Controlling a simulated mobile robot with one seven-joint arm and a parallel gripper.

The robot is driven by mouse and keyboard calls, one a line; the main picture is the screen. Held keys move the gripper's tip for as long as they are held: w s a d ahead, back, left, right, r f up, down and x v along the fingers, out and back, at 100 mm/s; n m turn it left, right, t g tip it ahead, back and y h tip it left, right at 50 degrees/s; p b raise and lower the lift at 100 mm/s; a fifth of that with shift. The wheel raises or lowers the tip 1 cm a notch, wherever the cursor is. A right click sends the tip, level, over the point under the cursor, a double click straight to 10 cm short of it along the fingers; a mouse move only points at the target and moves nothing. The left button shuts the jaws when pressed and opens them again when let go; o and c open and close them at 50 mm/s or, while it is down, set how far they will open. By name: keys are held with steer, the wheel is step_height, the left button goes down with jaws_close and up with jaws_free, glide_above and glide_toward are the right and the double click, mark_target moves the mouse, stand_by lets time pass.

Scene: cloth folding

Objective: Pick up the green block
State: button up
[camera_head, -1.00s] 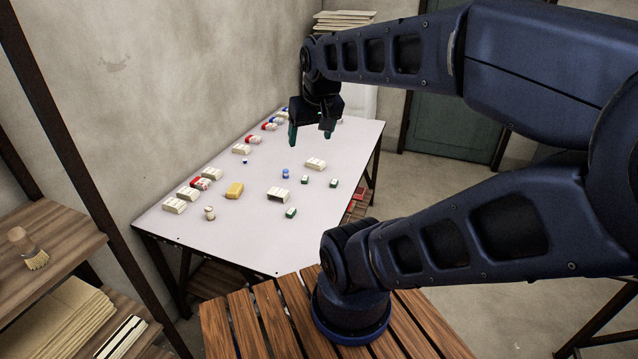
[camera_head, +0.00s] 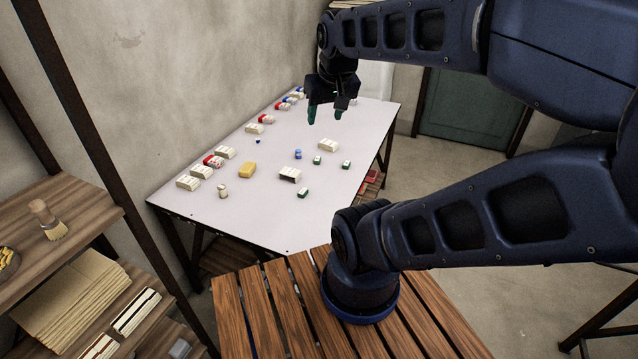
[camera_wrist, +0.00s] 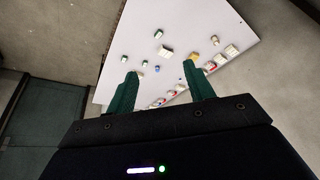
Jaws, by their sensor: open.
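Several small blocks with green sides and pale tops lie on the white table (camera_head: 240,212). One green block (camera_head: 303,193) is near the front, one (camera_head: 317,160) is farther back, and one (camera_head: 346,164) is near the right edge. I cannot tell which one the task means. In the wrist view green blocks (camera_wrist: 158,34) show beyond the fingers. My gripper (camera_head: 325,114) is above the far part of the table, well apart from the blocks. Its two green fingers are spread with nothing between them, as the wrist view shows (camera_wrist: 160,92).
A yellow block (camera_head: 247,170), white boxes (camera_head: 290,174), a blue item (camera_head: 298,154) and a pale figure (camera_head: 223,191) share the table. Red-and-white packs (camera_head: 213,161) line the wall side. A wooden shelf (camera_head: 60,228) stands at left. The table's front corner is bare.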

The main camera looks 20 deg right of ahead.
steer(key=w+a+f+m+g+y, duration=0.2)
steer(key=w+a+f+y, duration=0.1)
steer(key=w+f, duration=0.55)
steer(key=m+h, duration=0.6)
steer(key=m, duration=0.2)
glide_above(304, 191)
steer(key=s+a, duration=0.1)
steer(key=shift+s+f, duration=0.2)
steer(key=shift+f, duration=16.6)
steer(key=shift+w+f, duration=0.25)
steer(key=shift+f, duration=0.35)
